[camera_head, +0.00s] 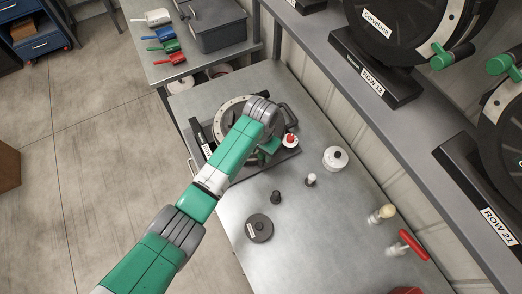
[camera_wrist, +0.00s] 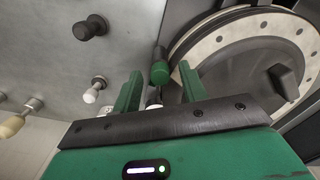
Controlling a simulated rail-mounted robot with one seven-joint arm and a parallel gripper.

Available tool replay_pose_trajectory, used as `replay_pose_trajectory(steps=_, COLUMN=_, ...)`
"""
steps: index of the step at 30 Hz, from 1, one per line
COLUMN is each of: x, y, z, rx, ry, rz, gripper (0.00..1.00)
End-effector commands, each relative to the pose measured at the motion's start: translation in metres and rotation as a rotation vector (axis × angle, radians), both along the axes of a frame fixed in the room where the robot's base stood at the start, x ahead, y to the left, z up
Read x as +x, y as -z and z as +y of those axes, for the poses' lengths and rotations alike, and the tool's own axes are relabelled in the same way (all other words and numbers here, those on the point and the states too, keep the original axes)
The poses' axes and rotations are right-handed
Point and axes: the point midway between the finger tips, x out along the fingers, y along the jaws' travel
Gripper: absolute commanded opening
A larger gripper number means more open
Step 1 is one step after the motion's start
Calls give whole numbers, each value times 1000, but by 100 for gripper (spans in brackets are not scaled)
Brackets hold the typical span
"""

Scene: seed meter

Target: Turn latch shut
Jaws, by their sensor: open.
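The seed meter (camera_head: 227,112) lies on the steel bench, a round disc housing on a dark base; my arm covers part of it. In the wrist view its pale, dotted disc rim (camera_wrist: 213,43) fills the upper right. A green latch grip (camera_wrist: 159,73) on a dark stem shows beside the rim. My gripper (camera_wrist: 160,78) is open, with one green finger on each side of the grip in the picture. I cannot tell whether either finger touches it. In the head view my gripper (camera_head: 268,151) is at the meter's right side, and the latch is hidden there.
A red-and-white knob (camera_head: 290,141) sits right of my gripper. A white jar (camera_head: 335,158), small dark knob (camera_head: 276,197), black disc (camera_head: 259,228) and red-handled tool (camera_head: 413,244) stand on the bench. A shelf with more meters (camera_head: 375,75) runs along the right.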

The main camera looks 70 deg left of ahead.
Motion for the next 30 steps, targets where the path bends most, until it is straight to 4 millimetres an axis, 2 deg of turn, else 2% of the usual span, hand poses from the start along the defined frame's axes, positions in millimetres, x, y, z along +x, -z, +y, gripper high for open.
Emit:
replay_pose_trajectory(steps=2, x=0, y=0, z=0, rx=0, ry=0, rz=0, gripper=39)
replay_pose_trajectory(steps=8, x=0, y=0, z=0, rx=0, ry=0, rz=0, gripper=0)
replay_pose_trajectory(steps=19, x=0, y=-2, z=-1, rx=-1, ry=-62, rz=0, gripper=0)
replay_pose_trajectory(steps=30, x=1, y=-3, z=-1, rx=-3, ry=-362, rz=1, gripper=0)
